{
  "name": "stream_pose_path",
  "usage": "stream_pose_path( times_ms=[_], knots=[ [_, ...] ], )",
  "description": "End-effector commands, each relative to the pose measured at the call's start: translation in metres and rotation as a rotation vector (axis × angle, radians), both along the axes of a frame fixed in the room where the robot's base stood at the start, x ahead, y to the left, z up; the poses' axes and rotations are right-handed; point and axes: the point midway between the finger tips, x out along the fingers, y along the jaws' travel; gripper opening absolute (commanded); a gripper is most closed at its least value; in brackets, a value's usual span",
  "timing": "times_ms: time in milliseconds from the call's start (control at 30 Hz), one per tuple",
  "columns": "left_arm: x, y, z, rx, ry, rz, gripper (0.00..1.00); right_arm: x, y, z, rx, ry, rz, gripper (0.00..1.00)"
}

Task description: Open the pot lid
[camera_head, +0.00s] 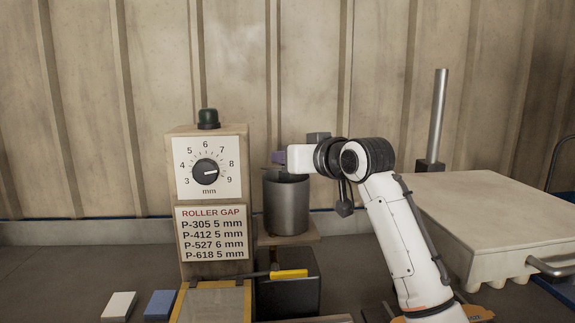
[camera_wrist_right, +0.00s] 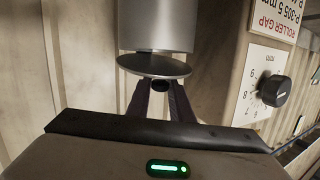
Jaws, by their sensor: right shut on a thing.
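The grey metal pot (camera_head: 286,207) stands on a small wooden shelf beside the roller gap panel. In the right wrist view, which is turned upside down, the pot (camera_wrist_right: 156,25) is at the top. The round grey lid (camera_wrist_right: 153,66) shows its outer face there, close to the pot's rim and looking slightly tilted. I cannot tell for sure whether it is clear of the rim all round. My right gripper (camera_wrist_right: 160,96) is shut on the lid's dark knob (camera_wrist_right: 160,83). In the head view its white wrist hides part of the space above the pot. My left gripper is not in view.
The panel with a dial (camera_head: 206,172) stands close left of the pot. Below are a black box (camera_head: 288,297) and a yellow handle (camera_head: 289,274). A pale table (camera_head: 500,215) with a metal post (camera_head: 438,115) is at the right. A corrugated wall is behind.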

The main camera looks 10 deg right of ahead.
Motion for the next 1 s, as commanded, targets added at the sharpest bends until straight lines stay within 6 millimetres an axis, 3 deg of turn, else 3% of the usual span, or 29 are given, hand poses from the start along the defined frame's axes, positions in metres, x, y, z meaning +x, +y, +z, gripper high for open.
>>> stream_pose_path(
  times_ms=[100,500,1000],
  knots=[
    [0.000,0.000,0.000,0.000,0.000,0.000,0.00,0.005,0.000,0.011,0.000,0.096,0.000,0.00],
    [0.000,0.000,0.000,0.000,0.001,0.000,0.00,0.017,0.001,0.024,0.000,0.305,0.001,0.00],
    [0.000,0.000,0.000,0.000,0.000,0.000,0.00,0.023,0.000,0.028,-0.001,0.392,0.001,0.00]
  ],
)
